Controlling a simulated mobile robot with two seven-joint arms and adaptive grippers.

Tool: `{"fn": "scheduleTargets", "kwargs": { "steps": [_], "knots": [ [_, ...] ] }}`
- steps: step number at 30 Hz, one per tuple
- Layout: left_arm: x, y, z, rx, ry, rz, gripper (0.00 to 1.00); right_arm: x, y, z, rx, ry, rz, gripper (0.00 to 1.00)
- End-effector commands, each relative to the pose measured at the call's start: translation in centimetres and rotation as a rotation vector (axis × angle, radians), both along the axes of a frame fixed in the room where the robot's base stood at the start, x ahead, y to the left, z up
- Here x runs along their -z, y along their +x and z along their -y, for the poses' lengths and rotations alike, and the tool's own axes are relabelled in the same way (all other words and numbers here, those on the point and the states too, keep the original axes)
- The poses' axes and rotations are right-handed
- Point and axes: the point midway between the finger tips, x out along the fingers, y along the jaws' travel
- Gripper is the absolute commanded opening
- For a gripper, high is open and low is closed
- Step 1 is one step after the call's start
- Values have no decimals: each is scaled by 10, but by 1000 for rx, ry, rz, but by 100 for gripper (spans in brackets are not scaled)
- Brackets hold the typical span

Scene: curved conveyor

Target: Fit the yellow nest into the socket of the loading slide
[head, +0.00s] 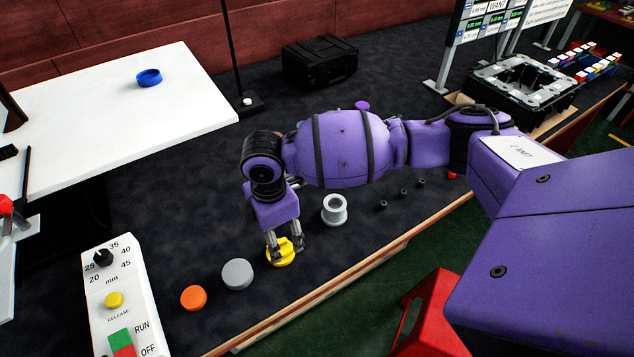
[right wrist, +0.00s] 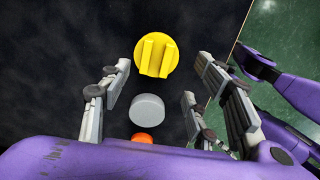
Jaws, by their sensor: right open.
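The yellow nest (head: 281,257) is a round yellow disc lying on the dark table top near its front edge. In the right wrist view the nest (right wrist: 157,55) shows two raised parallel ribs on its upper face. My right gripper (head: 285,245) points down over the nest, its fingers apart. In the wrist view the nest lies beyond and between the open fingers, with no clear contact. I cannot make out the loading slide or its socket for certain. My left gripper is not in view.
A grey disc (head: 237,274) and an orange disc (head: 193,298) lie left of the nest. A grey flanged sleeve (head: 335,210) stands behind it, right. A white control panel (head: 122,300) is at front left, a white table (head: 110,105) behind. A red stool (head: 432,315) stands at front right.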

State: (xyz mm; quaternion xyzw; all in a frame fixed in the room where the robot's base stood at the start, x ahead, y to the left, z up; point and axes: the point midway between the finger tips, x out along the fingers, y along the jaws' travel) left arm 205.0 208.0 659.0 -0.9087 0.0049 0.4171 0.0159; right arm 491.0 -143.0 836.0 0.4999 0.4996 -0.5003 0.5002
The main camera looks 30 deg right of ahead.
Motion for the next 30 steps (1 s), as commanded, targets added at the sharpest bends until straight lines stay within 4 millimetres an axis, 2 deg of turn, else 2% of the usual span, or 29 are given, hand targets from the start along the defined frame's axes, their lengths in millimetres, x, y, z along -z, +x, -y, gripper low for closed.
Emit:
{"fn": "scheduleTargets", "kwargs": {
  "steps": [10,18,27,29,30],
  "knots": [
    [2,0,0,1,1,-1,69,45,5,0,1,1,3,56],
    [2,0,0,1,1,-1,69,48,5,0,0,1,6,55],
    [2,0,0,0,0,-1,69,48,6,0,0,1,7,16],
    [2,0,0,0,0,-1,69,48,6,0,0,1,7,8],
    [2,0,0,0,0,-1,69,47,6,0,0,1,7,7]
  ]
}}
